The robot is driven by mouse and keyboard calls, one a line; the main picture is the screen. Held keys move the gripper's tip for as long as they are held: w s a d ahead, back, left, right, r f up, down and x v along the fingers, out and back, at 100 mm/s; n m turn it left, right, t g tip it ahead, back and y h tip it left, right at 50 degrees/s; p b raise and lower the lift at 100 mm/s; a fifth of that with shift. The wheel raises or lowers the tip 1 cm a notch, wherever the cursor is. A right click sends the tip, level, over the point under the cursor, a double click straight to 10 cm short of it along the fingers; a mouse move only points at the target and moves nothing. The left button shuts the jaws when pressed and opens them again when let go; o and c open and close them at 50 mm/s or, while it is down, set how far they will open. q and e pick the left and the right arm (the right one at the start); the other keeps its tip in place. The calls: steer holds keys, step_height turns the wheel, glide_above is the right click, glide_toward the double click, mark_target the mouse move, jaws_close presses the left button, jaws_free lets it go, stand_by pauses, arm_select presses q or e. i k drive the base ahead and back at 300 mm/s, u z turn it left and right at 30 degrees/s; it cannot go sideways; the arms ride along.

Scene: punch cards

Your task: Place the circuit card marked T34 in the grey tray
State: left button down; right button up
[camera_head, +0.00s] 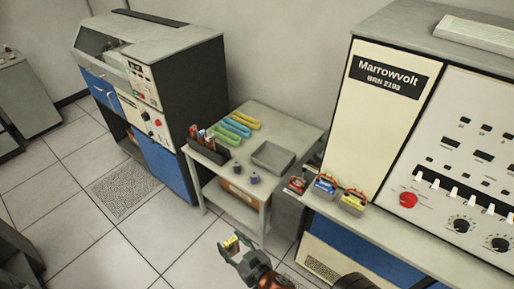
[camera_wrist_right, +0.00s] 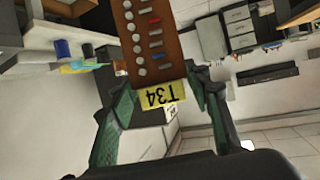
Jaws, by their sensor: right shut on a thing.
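My right gripper (camera_head: 236,245) is at the bottom middle of the head view, in front of the small table and lower than its top. It is shut on the circuit card marked T34, a brown board (camera_wrist_right: 145,45) with several round white and coloured parts. The card's yellow T34 label (camera_wrist_right: 159,96) reads upside down between the fingers in the right wrist view; a small yellow patch of it (camera_head: 232,242) shows in the head view. The grey tray (camera_head: 272,157) lies on the small table, looks empty and is well apart from the gripper. My left gripper is not in view.
The small table (camera_head: 290,120) also bears a dark rack with upright cards (camera_head: 207,152), several coloured trays (camera_head: 236,127) and two small dark pieces (camera_head: 247,180). Small bins (camera_head: 325,185) stand on the Marrowvolt cabinet's ledge to the right. Open floor (camera_head: 110,235) lies to the left.

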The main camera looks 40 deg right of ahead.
mark_target(273, 160)
steer(key=i, duration=2.7)
steer(key=z, duration=2.1)
